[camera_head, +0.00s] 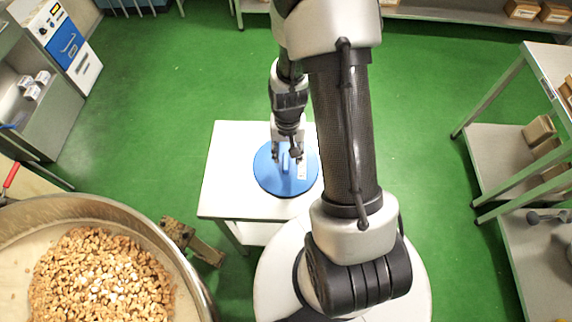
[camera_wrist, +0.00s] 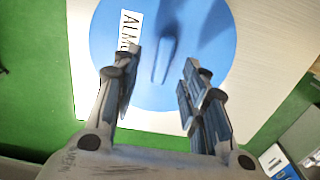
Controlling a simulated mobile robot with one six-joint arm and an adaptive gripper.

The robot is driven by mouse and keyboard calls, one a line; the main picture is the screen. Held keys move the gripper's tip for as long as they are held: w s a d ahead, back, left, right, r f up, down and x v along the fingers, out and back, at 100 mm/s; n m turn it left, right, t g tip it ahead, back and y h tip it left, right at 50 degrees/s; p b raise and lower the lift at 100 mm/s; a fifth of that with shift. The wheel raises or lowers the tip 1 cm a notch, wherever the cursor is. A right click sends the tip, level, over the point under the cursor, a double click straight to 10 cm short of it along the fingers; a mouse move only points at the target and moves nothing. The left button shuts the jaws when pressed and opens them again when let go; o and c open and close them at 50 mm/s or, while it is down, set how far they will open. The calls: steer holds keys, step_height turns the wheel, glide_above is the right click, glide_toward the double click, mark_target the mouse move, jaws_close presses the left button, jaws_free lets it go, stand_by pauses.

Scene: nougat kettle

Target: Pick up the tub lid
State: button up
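The tub lid (camera_head: 268,176) is a round blue disc with an upright blue handle, lying on a small white table (camera_head: 229,196). In the wrist view the lid (camera_wrist: 215,30) fills the upper middle, with its handle (camera_wrist: 164,60) ahead of and between the fingers. A white label (camera_wrist: 128,30) with dark lettering lies on the lid's left side there. My gripper (camera_wrist: 160,75) is open and empty, above the lid with a finger on either side of the handle's line. In the head view my gripper (camera_head: 287,157) points down over the lid. I cannot tell whether the fingertips touch it.
A large metal kettle (camera_head: 150,222) full of nuts stands at the lower left. A brown block-like fitting (camera_head: 192,240) sits beside it. Shelving tables with boxes (camera_head: 540,130) stand at the right. The green floor (camera_head: 170,90) around the white table is largely clear.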

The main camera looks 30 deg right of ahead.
mark_target(286, 160)
steer(key=f, duration=0.2)
steer(key=f+b, duration=0.1)
steer(key=f, duration=0.1)
steer(key=shift+w+a+f, duration=0.15)
steer(key=shift+w+f, duration=0.05)
steer(key=shift+r, duration=0.1)
jaws_close()
